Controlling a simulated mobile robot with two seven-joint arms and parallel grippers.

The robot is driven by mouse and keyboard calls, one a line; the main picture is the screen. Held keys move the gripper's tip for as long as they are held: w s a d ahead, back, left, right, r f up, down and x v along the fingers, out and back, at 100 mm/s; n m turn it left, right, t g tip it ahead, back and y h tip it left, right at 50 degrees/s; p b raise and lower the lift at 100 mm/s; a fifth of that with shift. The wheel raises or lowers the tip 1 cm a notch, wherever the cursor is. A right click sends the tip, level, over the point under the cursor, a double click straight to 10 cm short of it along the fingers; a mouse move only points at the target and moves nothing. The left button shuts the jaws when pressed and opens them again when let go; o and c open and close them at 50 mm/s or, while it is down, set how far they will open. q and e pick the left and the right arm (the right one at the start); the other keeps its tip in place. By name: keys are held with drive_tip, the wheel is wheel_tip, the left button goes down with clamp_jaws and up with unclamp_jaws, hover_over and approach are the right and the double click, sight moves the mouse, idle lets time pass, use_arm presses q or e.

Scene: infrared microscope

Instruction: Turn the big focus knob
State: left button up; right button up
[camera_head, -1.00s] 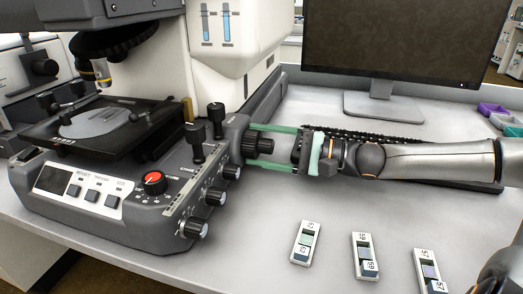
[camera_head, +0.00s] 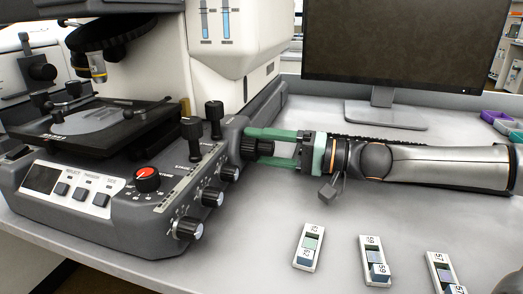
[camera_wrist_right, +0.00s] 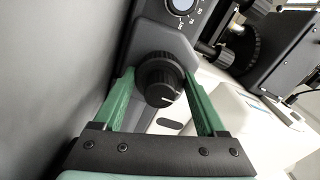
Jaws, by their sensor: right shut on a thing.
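The big focus knob (camera_head: 257,147) is a black ribbed knob on the right side of the microscope base (camera_head: 130,215). In the right wrist view the knob (camera_wrist_right: 160,80) faces the camera, with a white mark on its lower right face. My right gripper (camera_head: 256,148) has its two green fingers on either side of the knob and is shut on it. In the right wrist view the fingers of my right gripper (camera_wrist_right: 158,92) flank the knob. My left gripper is not in view.
Several slides lie on the table in front of my right arm, one of them a slide (camera_head: 308,247). A monitor (camera_head: 405,45) stands behind, with a dark keyboard partly hidden by my arm. A red knob (camera_head: 147,178) and smaller side knobs sit on the microscope base.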

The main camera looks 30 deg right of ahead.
idle(0.5)
drive_tip(key=o, duration=1.3)
drive_tip(key=shift+v, duration=0.85)
drive_tip(key=p+v, duration=0.2)
drive_tip(key=v, duration=0.8)
drive_tip(key=shift+s+d+p, duration=0.25)
drive_tip(key=shift+d+p, duration=0.05)
drive_tip(key=shift+d, duration=0.05)
drive_tip(key=shift+r, duration=0.1)
